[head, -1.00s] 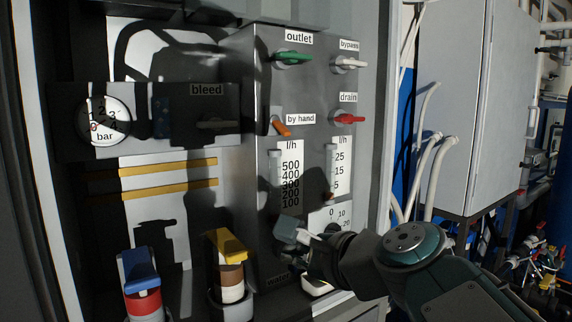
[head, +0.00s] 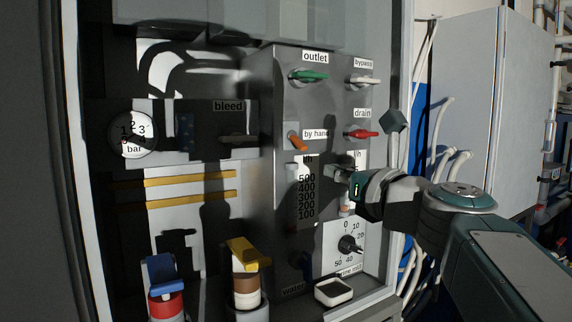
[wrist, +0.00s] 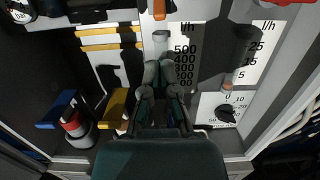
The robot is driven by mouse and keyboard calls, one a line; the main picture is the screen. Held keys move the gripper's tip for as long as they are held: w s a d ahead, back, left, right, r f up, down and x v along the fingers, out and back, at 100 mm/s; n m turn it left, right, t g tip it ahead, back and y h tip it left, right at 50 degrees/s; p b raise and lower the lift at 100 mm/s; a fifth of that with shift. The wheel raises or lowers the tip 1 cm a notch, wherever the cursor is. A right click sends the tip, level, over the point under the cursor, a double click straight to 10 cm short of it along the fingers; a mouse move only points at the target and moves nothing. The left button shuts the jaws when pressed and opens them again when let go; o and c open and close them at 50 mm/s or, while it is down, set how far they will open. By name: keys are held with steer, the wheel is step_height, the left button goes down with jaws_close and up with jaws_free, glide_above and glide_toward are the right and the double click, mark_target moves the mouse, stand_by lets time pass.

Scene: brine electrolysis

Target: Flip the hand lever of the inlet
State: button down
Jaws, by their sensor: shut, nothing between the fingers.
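The orange lever (head: 297,142) beside the "by hand" label sits on the grey panel, slanting down to the right. No label reading "inlet" is legible. The lever also shows in the wrist view (wrist: 159,9), at the top edge, partly cut off. My gripper (head: 338,172) is in front of the panel, below and right of the orange lever, near the two flow scales. In the wrist view my gripper (wrist: 159,66) has its fingers together with nothing between them, below the orange lever in the picture and apart from it.
A green outlet lever (head: 309,76), a white bypass lever (head: 366,81) and a red drain lever (head: 363,134) are close by. A dial (head: 349,243) sits lower. Blue-topped (head: 161,273) and yellow-topped (head: 244,257) containers stand lower left. A white tray (head: 334,291) lies below.

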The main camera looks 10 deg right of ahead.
mark_target(298, 143)
steer(key=x, duration=0.9)
steer(key=shift+w+a, duration=0.1)
steer(key=shift+w, duration=0.1)
